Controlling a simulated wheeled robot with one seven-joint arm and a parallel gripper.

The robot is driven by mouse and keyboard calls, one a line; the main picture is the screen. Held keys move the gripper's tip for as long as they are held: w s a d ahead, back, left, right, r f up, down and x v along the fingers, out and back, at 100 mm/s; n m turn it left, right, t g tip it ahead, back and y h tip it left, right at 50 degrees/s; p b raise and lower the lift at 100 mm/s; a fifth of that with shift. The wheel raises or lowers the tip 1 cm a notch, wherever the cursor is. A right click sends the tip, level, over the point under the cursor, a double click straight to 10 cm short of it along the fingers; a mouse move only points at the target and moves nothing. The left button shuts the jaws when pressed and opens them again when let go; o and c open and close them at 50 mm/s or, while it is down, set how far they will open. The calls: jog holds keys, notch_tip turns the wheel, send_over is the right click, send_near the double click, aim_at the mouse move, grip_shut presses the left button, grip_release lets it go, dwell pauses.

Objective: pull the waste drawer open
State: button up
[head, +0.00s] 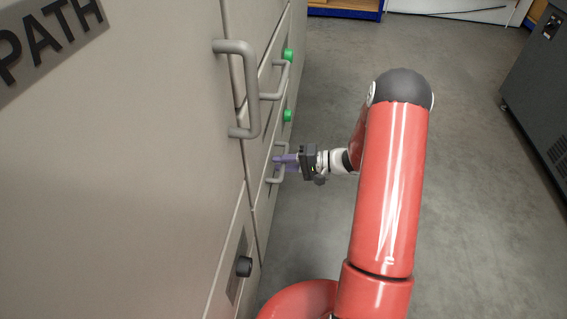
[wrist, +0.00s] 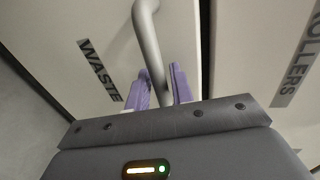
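The waste drawer (wrist: 70,45) has a pale front marked WASTE and looks flush with its neighbours. Its grey bar handle (wrist: 147,35) runs down between the two purple fingers of my gripper (wrist: 160,84) in the wrist view. The fingers stand on either side of the bar, close to it; whether they press on it I cannot tell. In the head view my gripper (head: 287,161) is at the low handle (head: 280,149) on the cabinet front, coming from the right. The fingertips partly hide that handle.
A front marked ROLLERS (wrist: 292,60) adjoins in the wrist view. Grey floor (head: 470,200) is clear at right; a dark machine (head: 540,85) stands beyond.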

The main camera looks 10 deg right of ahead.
grip_shut()
